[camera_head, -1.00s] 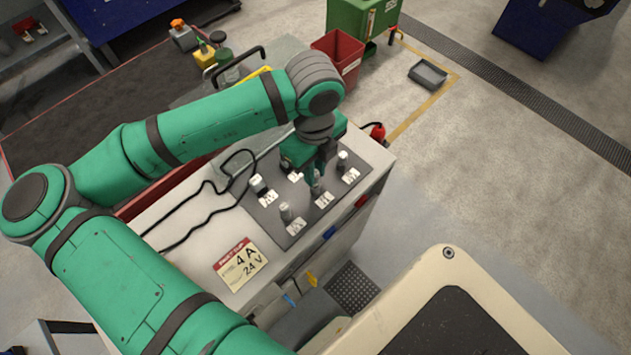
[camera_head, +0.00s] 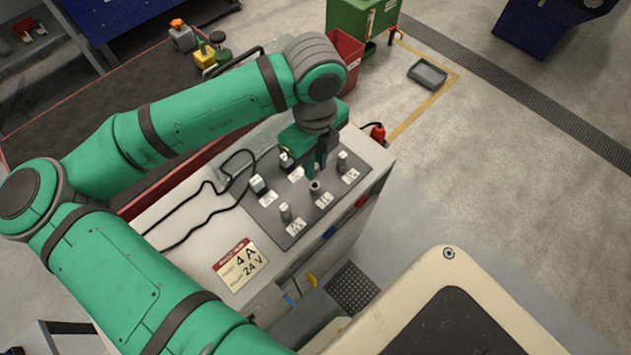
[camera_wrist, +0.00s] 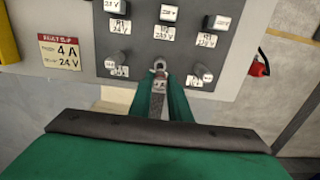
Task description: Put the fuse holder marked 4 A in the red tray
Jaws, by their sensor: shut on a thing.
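My gripper (camera_head: 318,172) is just above the grey fuse panel (camera_head: 268,217) on top of the pale cabinet. It is shut on a small grey fuse holder (camera_wrist: 158,88), which shows between the fingers in the wrist view. Its marking is too small to read. An open round socket (camera_head: 316,187) shows below the fingers, behind a white label. Other fuse holders stand upright on the panel, among them one at left (camera_head: 257,183), one at front (camera_head: 285,211) and one at right (camera_head: 343,160). A red open-topped container (camera_head: 349,62) stands on the floor beyond the cabinet, partly hidden by my arm.
A slip reading 4 A, 24 V (camera_head: 241,264) lies on the cabinet top. Black cables (camera_head: 205,190) run along its left side. A red plug-like thing (camera_head: 378,132) is at the far corner. A green box (camera_head: 362,22) and a grey tray (camera_head: 427,74) stand on the floor.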

